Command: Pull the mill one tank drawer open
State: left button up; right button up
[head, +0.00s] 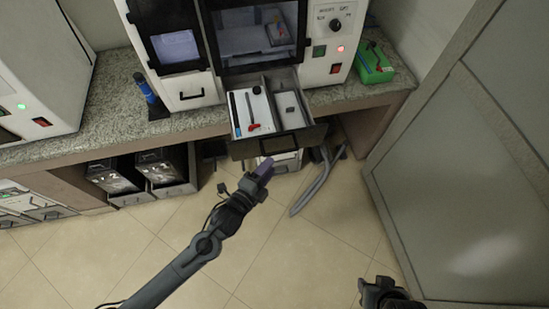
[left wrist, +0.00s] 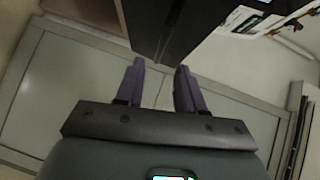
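The white mill (head: 335,65) with dark windows stands on the counter. Its dark-fronted drawer (head: 308,137) is out over the counter's front edge, showing a white tray with small tools and a grey compartment. I cannot read a label naming it as the tank drawer. My left gripper (head: 264,168) is just below and in front of the drawer front. In the left wrist view its purple fingers (left wrist: 157,88) are apart with nothing seen between them, near a dark panel (left wrist: 172,25). My right gripper (head: 385,288) is at the bottom right, its fingers unclear.
A small closed panel with a handle (head: 190,92) is left of the drawer. A blue bottle (head: 151,95) and a green box (head: 373,64) stand on the counter. Dark bins (head: 140,172) sit beneath. A grey hose (head: 313,185) lies on the floor. Grey panels (head: 470,150) bound the right side.

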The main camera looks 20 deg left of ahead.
pick_arm(q)
jog(key=shift+v, duration=2.15)
jog(key=s+a+f+n+g+y, duration=0.1)
jog(key=s+a+n+g+y, duration=0.1)
jog(key=s+a+n+g, duration=0.4)
jog(key=s+a+n+g+y, duration=0.1)
jog(key=s+n+g+y, duration=0.1)
jog(key=s+n+g, duration=0.7)
notch_tip(320, 180, up, 28)
jog(key=s+n+t+p, duration=0.2)
jog(key=s+p, duration=0.1)
jog(key=p, duration=2.6)
jog(key=shift+r+t, duration=0.2)
jog(key=shift+t, duration=0.2)
jog(key=shift+a, duration=0.1)
